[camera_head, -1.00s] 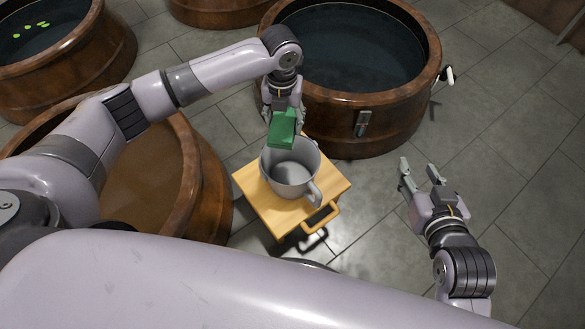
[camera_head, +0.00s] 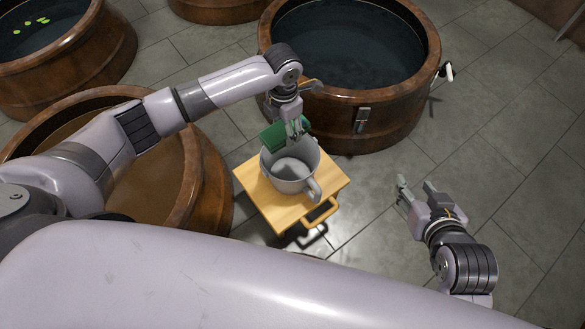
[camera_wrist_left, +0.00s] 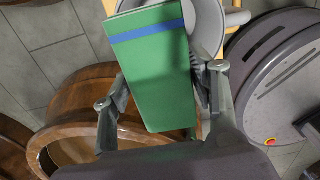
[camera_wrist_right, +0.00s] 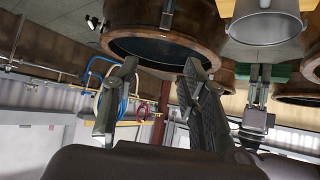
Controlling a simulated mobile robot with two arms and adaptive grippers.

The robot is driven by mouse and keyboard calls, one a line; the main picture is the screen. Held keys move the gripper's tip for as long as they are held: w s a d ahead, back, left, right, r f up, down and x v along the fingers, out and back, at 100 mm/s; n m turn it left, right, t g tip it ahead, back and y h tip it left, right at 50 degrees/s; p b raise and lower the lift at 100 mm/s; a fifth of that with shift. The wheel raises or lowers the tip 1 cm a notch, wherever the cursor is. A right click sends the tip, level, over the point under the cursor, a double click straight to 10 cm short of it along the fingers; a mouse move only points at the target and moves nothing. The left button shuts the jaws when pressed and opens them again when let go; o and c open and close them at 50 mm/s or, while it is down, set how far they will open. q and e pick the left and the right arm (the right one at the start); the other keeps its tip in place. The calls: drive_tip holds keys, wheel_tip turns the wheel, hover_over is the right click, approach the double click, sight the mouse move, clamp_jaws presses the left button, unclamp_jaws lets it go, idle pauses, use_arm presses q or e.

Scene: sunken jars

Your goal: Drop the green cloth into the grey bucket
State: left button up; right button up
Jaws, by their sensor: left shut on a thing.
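The green cloth (camera_head: 272,136) is a folded block, with a blue stripe showing in the left wrist view (camera_wrist_left: 155,85). My left gripper (camera_head: 297,136) is shut on it, at the far rim of the grey bucket (camera_head: 288,178). In the head view the cloth lies behind the fingers at the bucket's far left rim, partly hidden by them; whether it touches the rim is unclear. The bucket stands upright, its visible inside empty, handle toward the lower right. It also shows in the right wrist view (camera_wrist_right: 265,27). My right gripper (camera_head: 416,186) is open and empty, right of the bucket.
The bucket stands on a small wooden stand (camera_head: 258,196) with a side handle. A large wooden tub of dark water (camera_head: 345,105) is close behind it. A tub of brown liquid (camera_head: 215,200) is at left. Free tiled floor (camera_head: 490,140) lies at right.

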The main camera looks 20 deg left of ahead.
use_arm(q)
wheel_tip(320, 180, down, 3)
drive_tip(key=shift+r+b, duration=0.2)
drive_tip(key=shift+b, duration=1)
use_arm(e)
drive_tip(key=w+a+r+t+y, duration=0.25)
drive_tip(key=w+r+t, duration=0.4)
drive_tip(key=r, duration=0.35)
use_arm(q)
drive_tip(key=shift+f+b, duration=1.15)
drive_tip(key=shift+b, duration=0.1)
use_arm(e)
drive_tip(key=s+a+r+t+y, duration=0.1)
drive_tip(key=s+r+t+y, duration=0.1)
drive_tip(key=r+t, duration=0.5)
drive_tip(key=shift+s+a+r+n, duration=0.25)
drive_tip(key=shift+s+r, duration=0.35)
drive_tip(key=shift+r, duration=1.35)
use_arm(q)
drive_tip(key=o, duration=1.1)
use_arm(e)
drive_tip(key=shift+d, duration=0.1)
use_arm(q)
wheel_tip(320, 180, up, 12)
